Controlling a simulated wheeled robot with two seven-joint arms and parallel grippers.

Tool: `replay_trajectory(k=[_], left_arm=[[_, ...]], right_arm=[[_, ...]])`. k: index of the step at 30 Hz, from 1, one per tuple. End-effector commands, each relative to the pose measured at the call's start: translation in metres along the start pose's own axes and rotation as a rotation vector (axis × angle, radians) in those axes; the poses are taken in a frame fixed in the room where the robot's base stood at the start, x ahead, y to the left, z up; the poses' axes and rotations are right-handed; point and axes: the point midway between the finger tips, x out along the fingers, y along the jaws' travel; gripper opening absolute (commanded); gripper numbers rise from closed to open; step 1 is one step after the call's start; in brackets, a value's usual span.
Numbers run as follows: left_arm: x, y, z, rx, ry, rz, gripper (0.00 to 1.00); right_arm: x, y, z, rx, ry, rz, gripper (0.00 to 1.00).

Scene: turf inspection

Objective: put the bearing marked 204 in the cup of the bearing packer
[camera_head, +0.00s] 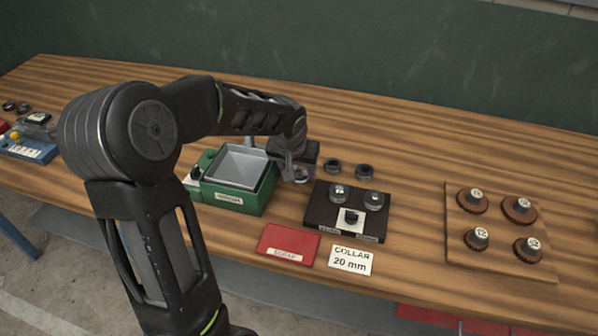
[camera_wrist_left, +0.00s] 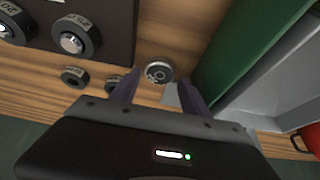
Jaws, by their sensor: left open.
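My left gripper (camera_head: 297,174) is open beside the green box, with its fingers (camera_wrist_left: 156,86) pointing down. A round grey metal piece (camera_wrist_left: 158,72) stands on the wood near and between the fingertips; no grip on it shows. Two dark rings with bright centres, a left one (camera_head: 340,192) and a right one (camera_head: 373,200), sit on a black board (camera_head: 318,215). In the left wrist view one ring's mark (camera_wrist_left: 10,24) begins with 20, but the rest is unclear. I cannot pick out the bearing marked 204 or the packer's cup. My right gripper is not in view.
A green box (camera_head: 228,197) with a grey basin stands left of the gripper. Two small dark rings (camera_head: 332,166) (camera_head: 365,171) lie behind the board. A red plate (camera_head: 288,245) and a "COLLAR 20 mm" card (camera_head: 350,260) lie in front. A wooden tray (camera_head: 455,250) holds several brown-rimmed pieces.

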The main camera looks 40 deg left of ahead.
Motion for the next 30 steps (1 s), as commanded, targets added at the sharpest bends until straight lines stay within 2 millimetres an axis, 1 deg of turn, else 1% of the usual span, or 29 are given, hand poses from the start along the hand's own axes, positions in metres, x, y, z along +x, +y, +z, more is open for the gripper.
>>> replay_trajectory(k=[1, 9, 12, 15, 20, 30], left_arm=[[-0.010, 0.000, -0.001, 0.001, 0.006, 0.001, 0.53], [-0.067, 0.000, -0.001, 0.001, 0.005, 0.001, 0.53], [-0.083, 0.000, -0.001, 0.001, 0.004, 0.002, 0.53], [-0.094, 0.000, 0.000, 0.002, 0.003, 0.001, 0.53], [-0.100, 0.000, 0.000, 0.002, 0.000, 0.001, 0.53], [-0.100, 0.000, 0.000, 0.002, 0.000, 0.001, 0.53]], right_arm=[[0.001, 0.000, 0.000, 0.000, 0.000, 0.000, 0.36], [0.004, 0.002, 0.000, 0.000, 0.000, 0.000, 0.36], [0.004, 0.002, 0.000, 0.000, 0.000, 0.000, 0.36], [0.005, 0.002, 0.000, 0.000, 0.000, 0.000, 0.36], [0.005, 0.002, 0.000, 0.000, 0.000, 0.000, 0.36], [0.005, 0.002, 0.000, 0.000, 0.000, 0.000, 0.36]])
